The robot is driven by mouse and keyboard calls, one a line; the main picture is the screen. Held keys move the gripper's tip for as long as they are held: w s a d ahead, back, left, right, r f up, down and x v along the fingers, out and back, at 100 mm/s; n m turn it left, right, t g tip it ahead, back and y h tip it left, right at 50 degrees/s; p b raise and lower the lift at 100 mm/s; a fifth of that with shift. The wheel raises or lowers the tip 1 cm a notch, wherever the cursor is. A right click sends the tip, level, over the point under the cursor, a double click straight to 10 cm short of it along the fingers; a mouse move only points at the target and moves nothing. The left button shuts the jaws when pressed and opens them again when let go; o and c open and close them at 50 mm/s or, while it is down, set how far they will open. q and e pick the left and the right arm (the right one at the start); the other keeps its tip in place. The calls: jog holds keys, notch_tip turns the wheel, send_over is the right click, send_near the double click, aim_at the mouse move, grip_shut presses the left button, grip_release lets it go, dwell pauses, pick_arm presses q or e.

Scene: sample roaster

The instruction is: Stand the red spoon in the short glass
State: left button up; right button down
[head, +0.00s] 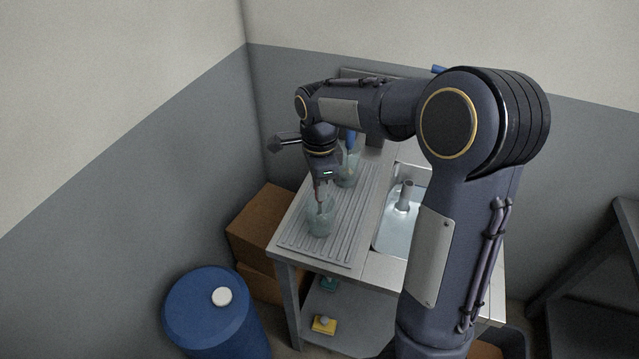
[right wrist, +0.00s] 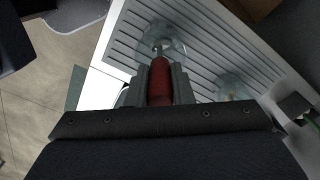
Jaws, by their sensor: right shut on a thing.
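My right gripper (head: 322,188) points down over the draining board and is shut on the red spoon (right wrist: 160,80). The spoon's red handle is between the fingers and its pale metal end points down. A clear glass (head: 320,222) stands right below the gripper near the board's front; it also shows in the right wrist view (right wrist: 176,48). The spoon's lower end overlaps this glass; I cannot tell how deep it is inside. A second clear glass (head: 347,178) stands farther back, with a blue-handled thing (head: 350,140) at it. My left gripper is not in view.
The ribbed draining board (head: 352,222) lies left of a metal sink (head: 390,236) with a tap (head: 404,195). A blue barrel (head: 205,318) and cardboard boxes (head: 265,225) stand left of the bench. A yellow item (head: 324,324) lies on the lower shelf.

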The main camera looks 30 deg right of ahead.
jog(key=c, duration=1.2)
grip_release()
notch_tip(320, 180, up, 8)
jog(key=shift+f, duration=0.1)
